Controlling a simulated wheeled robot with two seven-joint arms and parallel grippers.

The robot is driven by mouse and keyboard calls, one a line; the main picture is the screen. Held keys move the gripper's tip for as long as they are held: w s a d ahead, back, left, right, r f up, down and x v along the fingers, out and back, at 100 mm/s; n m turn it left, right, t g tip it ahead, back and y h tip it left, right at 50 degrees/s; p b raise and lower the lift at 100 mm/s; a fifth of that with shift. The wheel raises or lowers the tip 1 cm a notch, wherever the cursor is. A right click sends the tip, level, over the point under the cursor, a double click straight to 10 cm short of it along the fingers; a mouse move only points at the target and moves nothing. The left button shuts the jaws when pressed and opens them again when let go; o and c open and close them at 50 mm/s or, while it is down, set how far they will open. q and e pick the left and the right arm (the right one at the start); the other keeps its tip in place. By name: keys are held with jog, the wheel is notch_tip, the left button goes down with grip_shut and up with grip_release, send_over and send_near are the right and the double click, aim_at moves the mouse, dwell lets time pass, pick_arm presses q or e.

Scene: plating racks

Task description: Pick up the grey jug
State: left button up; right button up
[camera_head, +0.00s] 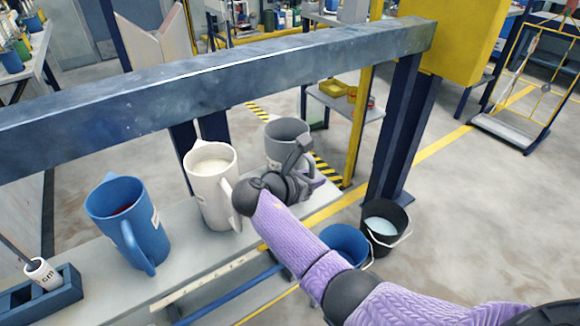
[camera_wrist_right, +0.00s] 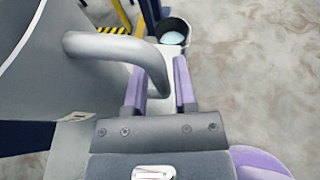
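The grey jug (camera_head: 287,135) stands at the right end of the light bench, partly hidden behind my right gripper. In the right wrist view the jug's grey body (camera_wrist_right: 40,85) fills the left side, and its curved handle (camera_wrist_right: 110,46) reaches over to the fingers. My right gripper (camera_head: 303,170) is at the handle side of the jug. In the right wrist view its two purple fingers (camera_wrist_right: 158,75) stand apart, with the lower bend of the handle between them. I cannot tell whether either finger touches it. My left gripper is not in view.
A white jug (camera_head: 212,185) and a blue jug (camera_head: 130,220) stand to the left on the bench (camera_head: 190,262). A blue bucket (camera_head: 345,243) and a black bucket (camera_head: 384,225) stand on the floor to the right.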

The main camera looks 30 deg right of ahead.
grip_shut()
dwell(1.1)
